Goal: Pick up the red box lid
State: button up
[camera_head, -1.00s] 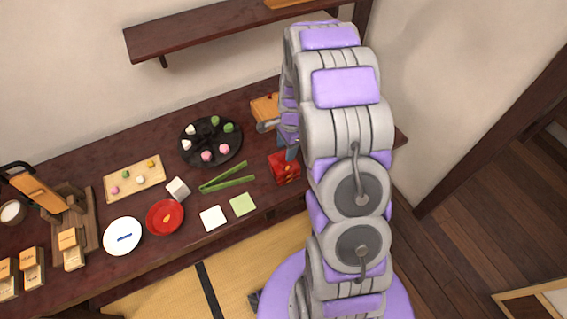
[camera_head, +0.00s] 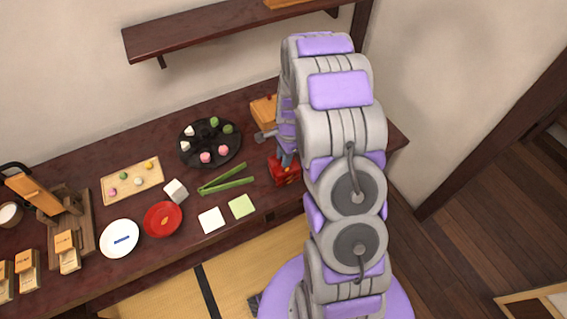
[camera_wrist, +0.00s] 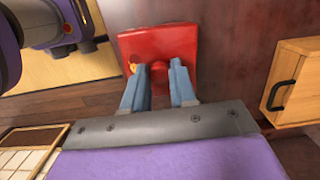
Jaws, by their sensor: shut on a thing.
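A red box (camera_head: 286,170) stands near the front edge of the dark table in the head view, partly hidden by my arm. Its red lid (camera_wrist: 158,45) fills the upper middle of the wrist view, with a small gold mark at its left side. My gripper (camera_wrist: 159,68) has its two blue-grey fingers at the near edge of the lid, shut on a part of it between the tips. That gripped part is small and mostly hidden. In the head view my gripper (camera_head: 287,157) is just above the red box. I cannot tell whether the lid is apart from the box.
Green tongs (camera_head: 227,180), a red plate (camera_head: 163,219), a white plate (camera_head: 119,239) and a black tray (camera_head: 186,153) of sweets lie left of the box. A wooden box (camera_head: 263,110) stands behind it; a drawer cabinet with a black handle (camera_wrist: 281,96) shows right in the wrist view.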

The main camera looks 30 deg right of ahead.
grip_shut()
